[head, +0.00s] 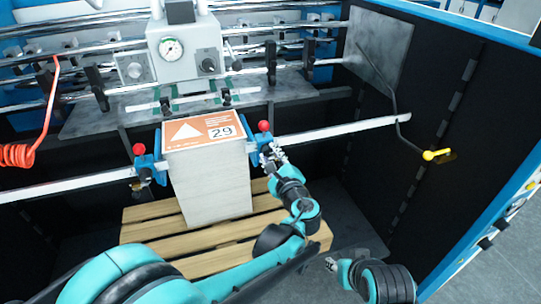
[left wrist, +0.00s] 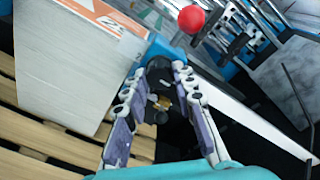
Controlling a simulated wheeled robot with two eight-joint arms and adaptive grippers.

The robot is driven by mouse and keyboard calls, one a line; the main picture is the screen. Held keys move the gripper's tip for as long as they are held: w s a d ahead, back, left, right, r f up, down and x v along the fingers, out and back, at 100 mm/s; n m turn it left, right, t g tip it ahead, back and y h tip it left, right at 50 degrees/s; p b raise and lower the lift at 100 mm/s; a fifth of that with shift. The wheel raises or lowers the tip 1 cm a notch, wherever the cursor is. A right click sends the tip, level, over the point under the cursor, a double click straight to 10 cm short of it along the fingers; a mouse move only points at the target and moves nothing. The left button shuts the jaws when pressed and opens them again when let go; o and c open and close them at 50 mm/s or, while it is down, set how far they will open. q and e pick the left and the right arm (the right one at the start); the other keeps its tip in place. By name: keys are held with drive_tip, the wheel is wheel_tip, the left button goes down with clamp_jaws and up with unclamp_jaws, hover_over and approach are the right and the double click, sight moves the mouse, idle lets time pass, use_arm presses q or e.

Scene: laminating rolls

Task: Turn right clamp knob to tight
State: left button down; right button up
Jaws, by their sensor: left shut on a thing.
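The right clamp (head: 257,136) is blue with a red ball (head: 264,126) on top. It sits on the rail at the right side of the paper stack. My left gripper (head: 272,158) is at this clamp from below and right. In the left wrist view its two fingers (left wrist: 158,82) reach up to the blue clamp, around a small dark knob (left wrist: 157,115) with a brass-coloured part. The fingers partly hide the knob, and its turn position cannot be read. My right gripper (head: 335,264) is low, away from the clamp; its finger opening is unclear.
The tall white stack (head: 210,185) with an orange label marked 29 stands on a wooden pallet (head: 150,228). A left clamp (head: 146,164) with a red ball is beside it. A yellow-handled lever (head: 437,154) is on the dark right wall. The machine head with a gauge (head: 172,49) is above.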

idle(0.5)
use_arm(q)
drive_tip(key=c, duration=1.2)
unclamp_jaws()
drive_tip(key=v, duration=0.7)
drive_tip(key=shift+s+d, duration=0.15)
drive_tip(key=shift+s, duration=0.1)
